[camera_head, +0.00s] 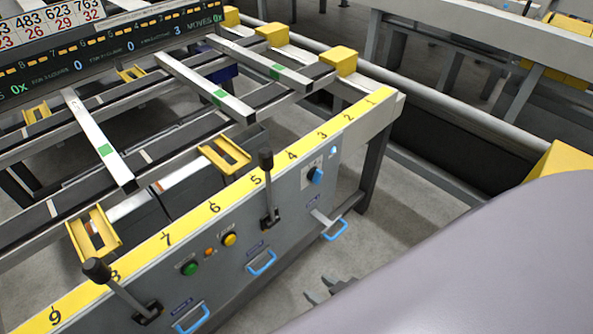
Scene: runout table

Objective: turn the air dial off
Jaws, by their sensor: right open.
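The air dial is most likely the blue knob (316,175) on the grey front panel (290,205), near its right end. A small pale-blue light (333,150) sits just above and to the right of it. The knob looks tilted, but its setting is too small to read. My right gripper (318,290) is open and empty, low in front of the panel, below the knob and clearly apart from it. Part of my right arm fills the lower right and hides what is behind it. My left gripper is not in view.
The panel also bears two black-knobbed levers (266,160) (97,270), green (189,268) and yellow (229,240) buttons, and several blue handles (262,263). A yellow numbered strip (215,205) runs along its top edge. Grey floor is free between panel and gripper.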

